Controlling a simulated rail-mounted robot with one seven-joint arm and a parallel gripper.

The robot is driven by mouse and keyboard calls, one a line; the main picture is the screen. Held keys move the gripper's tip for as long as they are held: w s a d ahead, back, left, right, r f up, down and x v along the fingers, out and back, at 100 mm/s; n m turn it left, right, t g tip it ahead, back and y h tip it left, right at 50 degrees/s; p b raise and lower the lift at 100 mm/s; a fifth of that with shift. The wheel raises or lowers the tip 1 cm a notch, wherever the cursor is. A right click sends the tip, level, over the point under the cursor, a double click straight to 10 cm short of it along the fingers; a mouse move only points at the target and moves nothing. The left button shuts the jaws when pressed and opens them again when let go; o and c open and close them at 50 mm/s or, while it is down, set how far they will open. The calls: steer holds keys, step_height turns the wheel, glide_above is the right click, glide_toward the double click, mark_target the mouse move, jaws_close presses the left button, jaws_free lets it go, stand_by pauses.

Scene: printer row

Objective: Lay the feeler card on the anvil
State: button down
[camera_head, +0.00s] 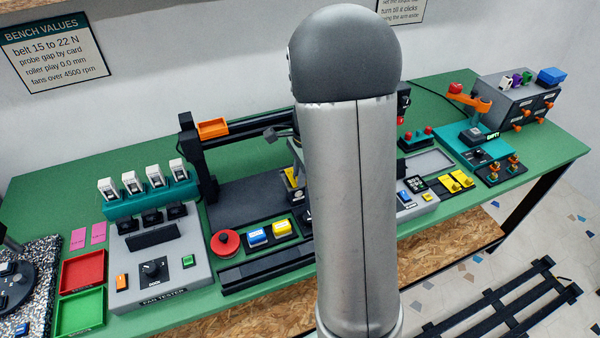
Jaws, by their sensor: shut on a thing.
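My arm's large grey link stands upright across the middle of the view, and my gripper is hidden behind it. I cannot pick out the feeler card for sure. Two small flat pink labels or cards, a left one (78,239) and a right one (98,233), lie on the green bench at the left. I cannot tell for sure which part is the anvil. A teal stand with a dark block (473,137) and a small display reading "EMPTY" is at the right, below an orange arm (470,101).
A printer frame (196,160) with a dark bed stands left of my arm. The fan tester (160,275), red tray (83,272) and green tray (80,312) are at the left. A grey box with orange knobs (520,98) stands at the right. Bare green bench (60,190) shows at back left.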

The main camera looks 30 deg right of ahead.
steer(key=shift+f+b, duration=0.4)
steer(key=shift+f, duration=0.2)
stand_by(0.3)
steer(key=c, duration=1.3)
jaws_free()
steer(key=d+r, duration=0.1)
steer(key=r, duration=0.4)
steer(key=r+b, duration=0.1)
steer(key=r, duration=0.5)
steer(key=d+r, duration=0.1)
steer(key=r, duration=0.5)
steer(key=shift+d+r, duration=0.15)
steer(key=shift+d, duration=0.2)
steer(key=s+a+f+n, duration=0.3)
steer(key=s+a+n, duration=0.2)
steer(key=s+n, duration=0.1)
steer(key=s+a+f+n+h, duration=0.1)
steer(key=s+a+f+n, duration=0.3)
steer(key=s+a+n, duration=0.1)
steer(key=s+a+f+n, duration=0.4)
steer(key=s+a+n, duration=0.2)
steer(key=s+n, duration=0.2)
steer(key=shift+s+t+h, duration=0.4)
steer(key=shift+s, duration=0.1)
